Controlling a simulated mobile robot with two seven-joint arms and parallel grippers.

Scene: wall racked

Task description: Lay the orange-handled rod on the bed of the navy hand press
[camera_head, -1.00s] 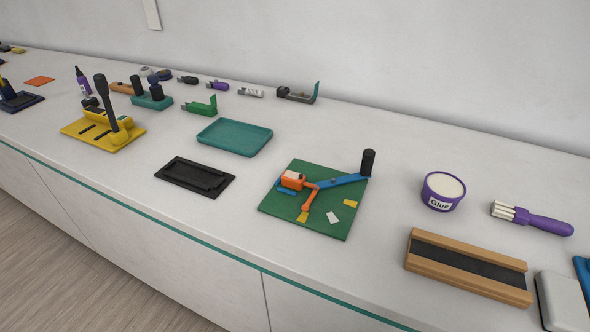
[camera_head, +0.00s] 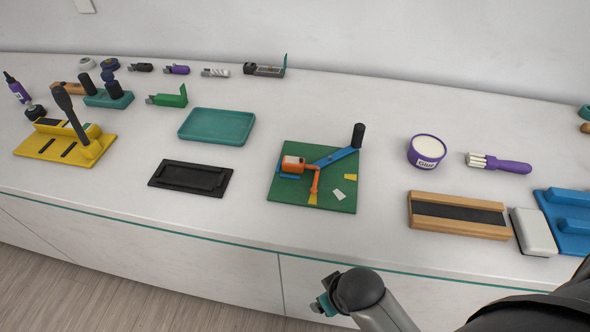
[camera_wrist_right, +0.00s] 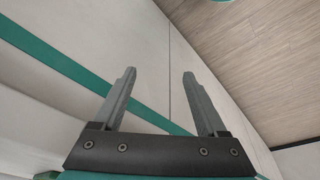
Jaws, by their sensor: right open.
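I cannot make out the orange-handled rod or the navy hand press for certain in the current views. A green board (camera_head: 285,192) on the counter carries a blue arm (camera_head: 335,158) with a black knob and an orange lever (camera_head: 316,181). My right gripper (camera_head: 319,307) is low in front of the counter's edge, below the green board. In the right wrist view its two grey fingers (camera_wrist_right: 160,76) are apart with nothing between them. My left gripper is not in view.
A yellow press (camera_head: 45,151), black tray (camera_head: 190,188) and teal tray (camera_head: 250,128) stand to the left. A glue tub (camera_head: 426,153), purple brush (camera_head: 505,166), wooden block (camera_head: 430,224) and blue base (camera_head: 568,238) stand to the right. Bare counter lies between them.

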